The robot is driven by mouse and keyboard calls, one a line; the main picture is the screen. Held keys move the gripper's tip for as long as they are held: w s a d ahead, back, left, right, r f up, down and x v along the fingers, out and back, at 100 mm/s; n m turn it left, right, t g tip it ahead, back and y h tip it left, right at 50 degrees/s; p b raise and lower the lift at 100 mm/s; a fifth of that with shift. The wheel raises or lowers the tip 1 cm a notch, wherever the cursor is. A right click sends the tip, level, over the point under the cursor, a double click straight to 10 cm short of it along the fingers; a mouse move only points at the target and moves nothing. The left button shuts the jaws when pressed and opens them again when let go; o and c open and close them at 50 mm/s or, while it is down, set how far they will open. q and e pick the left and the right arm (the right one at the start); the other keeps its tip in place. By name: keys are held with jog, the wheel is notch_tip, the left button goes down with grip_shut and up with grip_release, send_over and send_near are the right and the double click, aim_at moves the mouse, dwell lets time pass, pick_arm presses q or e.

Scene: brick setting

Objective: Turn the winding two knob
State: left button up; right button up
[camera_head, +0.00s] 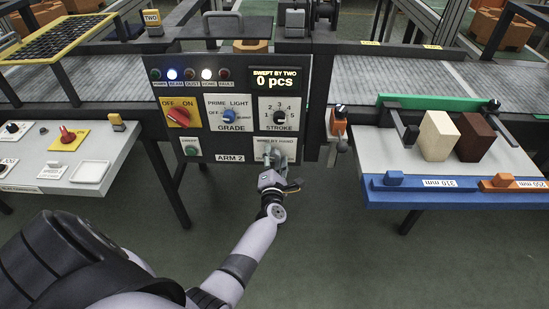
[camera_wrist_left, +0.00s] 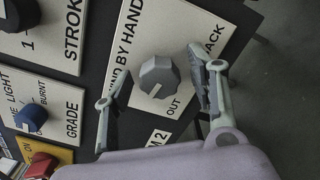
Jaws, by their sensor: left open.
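The grey faceted knob (camera_wrist_left: 158,76) sits on a cream plate (camera_wrist_left: 186,20) lettered "BY HAND", "BACK" and "OUT" in the left wrist view. A white mark on the knob points toward the lower left of that view, near "OUT". In the head view the plate (camera_head: 262,144) is at the lower right of the black "ARM 2" panel, with the knob mostly hidden behind my gripper. My left gripper (camera_head: 275,158) is open at this plate. In the wrist view its two fingers stand on either side of the knob, with visible gaps. My right gripper is in neither view.
The panel also carries a red "OFF/ON" knob (camera_head: 178,112), a blue "GRADE" knob (camera_head: 229,114), a black "STROKE" knob (camera_head: 279,116) and a display (camera_head: 275,78) reading "0 pcs". An orange clamp-like part (camera_head: 339,122) stands right of the panel. Open floor lies below.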

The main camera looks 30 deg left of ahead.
pick_arm(q)
jog(key=v, duration=1.2)
dwell(0.8)
jog(key=s+d+f+m+g+h, duration=0.2)
jog(key=s+d+f+m+h, duration=0.15)
jog(key=f+m, duration=0.45)
jog(key=s+d+f+m+g+h, duration=0.1)
jog(key=s+d+f+m+h, duration=0.3)
jog(key=f, duration=0.6)
jog(key=s+d+f+m+g+h, duration=0.2)
jog(key=s+d+f+m, duration=0.25)
jog(key=f+m, duration=0.4)
jog(key=s+a+f+m+g, duration=0.2)
jog(key=s+f+m+g, duration=0.2)
jog(key=s, duration=1.1)
jog(key=s+a+f+m+g, duration=0.2)
jog(key=s+f+m+g, duration=0.3)
jog(key=s+f+m, duration=0.4)
jog(key=s+f, duration=0.3)
jog(key=s, duration=0.4)
jog(key=shift+f, duration=0.25)
